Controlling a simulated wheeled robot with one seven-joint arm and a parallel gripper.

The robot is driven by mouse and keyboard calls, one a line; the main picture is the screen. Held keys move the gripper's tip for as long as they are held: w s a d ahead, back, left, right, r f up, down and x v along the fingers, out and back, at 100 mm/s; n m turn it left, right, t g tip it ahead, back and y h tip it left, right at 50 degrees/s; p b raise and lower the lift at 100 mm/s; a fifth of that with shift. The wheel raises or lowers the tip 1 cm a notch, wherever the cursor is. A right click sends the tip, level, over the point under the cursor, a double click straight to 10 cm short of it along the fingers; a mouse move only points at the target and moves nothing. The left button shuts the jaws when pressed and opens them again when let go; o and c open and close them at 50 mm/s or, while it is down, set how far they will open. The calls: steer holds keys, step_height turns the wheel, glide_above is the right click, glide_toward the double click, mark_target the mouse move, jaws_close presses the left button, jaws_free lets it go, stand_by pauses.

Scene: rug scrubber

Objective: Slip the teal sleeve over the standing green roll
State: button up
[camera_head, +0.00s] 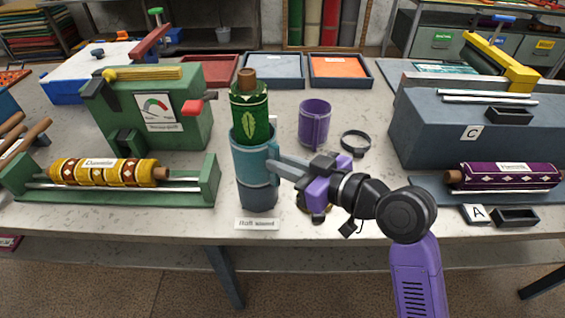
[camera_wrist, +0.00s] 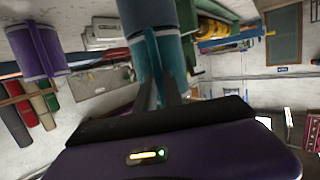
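The green roll (camera_head: 249,105) stands upright, with a pale leaf emblem and a brown core end on top. The teal sleeve (camera_head: 249,160) is around its lower part; the roll's upper part rises out of the sleeve's rim. Below the sleeve is a blue-grey cylindrical stand (camera_head: 258,196), with its foot by a "Roll stand" label. My gripper (camera_head: 278,163) comes from the right and is shut on the sleeve's right side. In the wrist view the sleeve (camera_wrist: 165,48) shows between and beyond my fingers (camera_wrist: 160,85). The roll's lower end is hidden inside the sleeve.
A purple sleeve (camera_head: 313,124) and a dark ring (camera_head: 355,142) stand to the right. A green machine (camera_head: 160,108) and a yellow roll in a green cradle (camera_head: 110,173) are left. A blue-grey block marked C (camera_head: 440,130) and a purple roll (camera_head: 508,176) are right.

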steer(key=o, duration=0.5)
steer(key=shift+b+v, duration=0.55)
steer(key=shift+v, duration=3.35)
steer(key=w+d+r+m+t+h, duration=0.3)
steer(key=w+d+r+m+t, duration=0.1)
steer(key=d+m+t, duration=0.25)
steer(key=s+d+f+m+t+h, duration=0.3)
steer(key=s+d+f+m+h, duration=0.1)
steer(key=s+d+m+h, duration=0.25)
steer(key=s+f+n+g, duration=0.1)
steer(key=s+f, duration=0.3)
steer(key=s, duration=0.6)
steer(key=s+f+n+g+h, duration=0.1)
steer(key=s+f, duration=0.3)
steer(key=s, duration=0.7)
steer(key=s+f+n+g, duration=0.1)
steer(key=s+f+g, duration=0.2)
steer(key=s, duration=0.8)
steer(key=shift+d+f+h, duration=0.15)
steer(key=shift+f+h, duration=0.2)
steer(key=shift+f, duration=0.45)
